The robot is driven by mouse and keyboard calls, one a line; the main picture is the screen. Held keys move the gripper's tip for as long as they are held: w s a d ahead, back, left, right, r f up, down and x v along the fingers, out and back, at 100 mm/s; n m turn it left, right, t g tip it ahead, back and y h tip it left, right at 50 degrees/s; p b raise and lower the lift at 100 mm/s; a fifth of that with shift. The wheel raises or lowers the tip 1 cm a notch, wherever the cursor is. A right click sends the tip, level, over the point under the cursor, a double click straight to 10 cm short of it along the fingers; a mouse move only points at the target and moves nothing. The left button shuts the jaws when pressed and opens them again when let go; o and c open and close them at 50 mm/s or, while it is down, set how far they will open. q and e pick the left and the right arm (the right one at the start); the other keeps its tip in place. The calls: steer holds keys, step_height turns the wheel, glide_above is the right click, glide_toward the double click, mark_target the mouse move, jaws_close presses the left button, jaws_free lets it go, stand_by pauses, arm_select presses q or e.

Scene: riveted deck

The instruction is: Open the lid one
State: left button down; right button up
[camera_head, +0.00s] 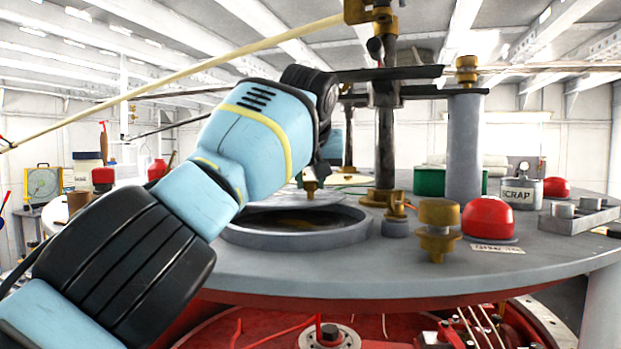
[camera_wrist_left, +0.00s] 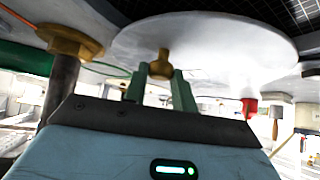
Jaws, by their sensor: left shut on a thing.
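My left gripper (camera_wrist_left: 160,76) is shut on a brass knob (camera_wrist_left: 160,62) of a pale round lid (camera_wrist_left: 215,40) in the left wrist view. In the head view my left arm reaches from the lower left, and its wrist hides most of the gripper. The brass knob (camera_head: 310,187) shows just below the wrist, over the pale lid (camera_head: 275,203). Below and in front of the lid is a round opening with a raised grey rim (camera_head: 300,240); its dark inside shows. How high the lid is above the rim is hard to tell. My right gripper is not in view.
The opening is in a large round grey table (camera_head: 420,270). A dark post (camera_head: 386,150) with brass fittings and a grey column (camera_head: 464,145) stand behind it. A brass knob (camera_head: 438,215), a red dome (camera_head: 489,217) and a scrap can (camera_head: 520,192) are at the right.

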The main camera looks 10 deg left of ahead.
arm_select(q)
steer(key=shift+r, duration=0.1)
steer(key=c, duration=1.1)
jaws_free()
steer(key=p+v, duration=0.1)
steer(key=v, duration=0.2)
steer(key=shift+w, duration=0.1)
steer(key=v, duration=0.3)
steer(key=shift+s+r, duration=0.1)
steer(key=shift+s, duration=0.15)
steer(key=shift+s+d+r, duration=0.15)
steer(key=shift+s+r, duration=0.35)
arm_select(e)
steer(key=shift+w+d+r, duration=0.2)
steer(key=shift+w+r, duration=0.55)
arm_select(q)
steer(key=shift+c, duration=0.4)
